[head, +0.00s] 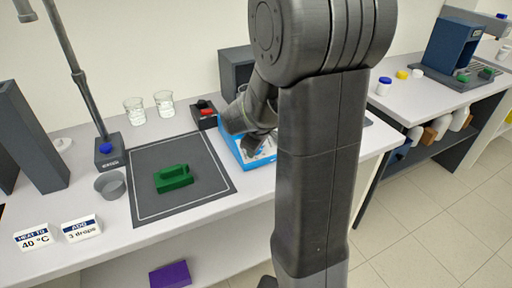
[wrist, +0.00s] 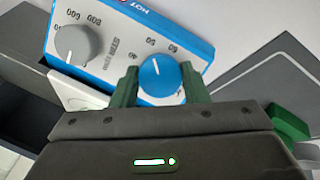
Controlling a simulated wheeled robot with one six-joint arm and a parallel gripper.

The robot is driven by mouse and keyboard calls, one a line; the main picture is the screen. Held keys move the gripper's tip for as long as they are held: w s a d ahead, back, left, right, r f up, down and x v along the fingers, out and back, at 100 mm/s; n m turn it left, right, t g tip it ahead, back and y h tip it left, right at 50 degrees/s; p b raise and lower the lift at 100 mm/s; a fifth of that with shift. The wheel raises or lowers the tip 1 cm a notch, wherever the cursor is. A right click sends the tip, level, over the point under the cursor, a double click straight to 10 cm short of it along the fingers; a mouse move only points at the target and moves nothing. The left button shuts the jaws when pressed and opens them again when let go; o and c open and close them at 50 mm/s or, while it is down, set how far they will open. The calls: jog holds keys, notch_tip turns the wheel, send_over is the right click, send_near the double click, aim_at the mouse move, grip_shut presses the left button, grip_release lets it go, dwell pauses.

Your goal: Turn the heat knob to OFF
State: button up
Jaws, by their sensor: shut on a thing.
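The hotplate unit (wrist: 115,38) has a white control face with blue edges. It carries a blue knob (wrist: 160,77) and a grey knob (wrist: 76,44). The blue knob has a short white mark near its upper edge, beside small numbers; I cannot read an OFF mark. My gripper (wrist: 160,84) is shut on the blue knob, one green finger on each side. In the head view my gripper (head: 257,140) is over the blue-edged hotplate (head: 229,148), and my arm hides part of it and both knobs.
A green object (head: 173,178) lies on a dark grey mat (head: 215,178) to the left. Two glass beakers (head: 134,110) stand behind. A small dark box with a red top (head: 204,114) stands close by the hotplate. Sign cards (head: 81,228) stand at the front left.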

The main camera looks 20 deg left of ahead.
dwell(0.3)
jog(key=o, duration=1)
jog(key=v, duration=1.4)
